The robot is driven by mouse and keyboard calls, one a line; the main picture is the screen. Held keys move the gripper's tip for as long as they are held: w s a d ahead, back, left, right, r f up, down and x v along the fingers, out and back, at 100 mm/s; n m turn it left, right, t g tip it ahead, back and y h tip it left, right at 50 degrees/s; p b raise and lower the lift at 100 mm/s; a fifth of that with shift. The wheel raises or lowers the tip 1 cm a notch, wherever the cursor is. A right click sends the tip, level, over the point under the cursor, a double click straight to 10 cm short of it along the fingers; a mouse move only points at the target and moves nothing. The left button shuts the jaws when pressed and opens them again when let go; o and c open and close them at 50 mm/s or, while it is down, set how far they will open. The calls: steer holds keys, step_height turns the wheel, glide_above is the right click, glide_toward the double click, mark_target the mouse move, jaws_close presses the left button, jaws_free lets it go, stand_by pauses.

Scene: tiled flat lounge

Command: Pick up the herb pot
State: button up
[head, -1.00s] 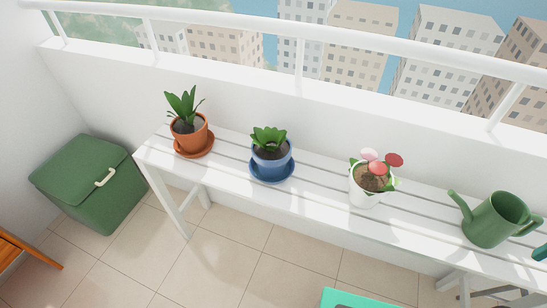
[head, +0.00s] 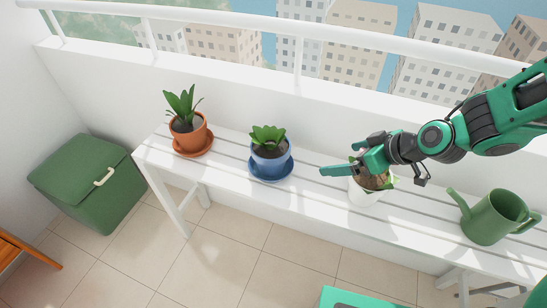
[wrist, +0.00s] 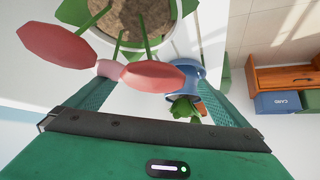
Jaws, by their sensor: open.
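Three potted plants stand on the white slatted bench; I cannot tell for certain which one is the herb pot. A blue pot with short leafy greens (head: 269,157) sits on a blue saucer in the middle. A terracotta pot with taller leaves (head: 188,132) stands left of it. A white pot with flowers (head: 366,191) stands to the right, partly hidden by my gripper (head: 346,157). My gripper is open and empty above the white pot, right of the blue one. In the wrist view, pink flowers lie close and the blue pot (wrist: 190,70) shows beyond.
The bench (head: 320,208) has bare slats between the pots. A green watering can (head: 492,217) stands at its right. A wall and railing (head: 230,20) run behind. A green lidded box (head: 85,185) stands on the floor at left.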

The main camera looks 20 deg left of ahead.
mark_target(269, 150)
steer(key=a+f+y, duration=0.1)
steer(key=a, duration=0.3)
steer(key=s+a+f+n+y, duration=0.1)
steer(key=a+y, duration=0.1)
steer(key=a, duration=0.2)
steer(key=a+f+t+y, duration=0.1)
steer(key=a, duration=0.3)
steer(key=shift+s+f, duration=0.1)
steer(key=shift+s, duration=0.05)
steer(key=shift+a+t+y, duration=0.3)
steer(key=shift+a, duration=0.15)
steer(key=x, duration=1.1)
steer(key=c, duration=1.4)
steer(key=shift+r, duration=0.35)
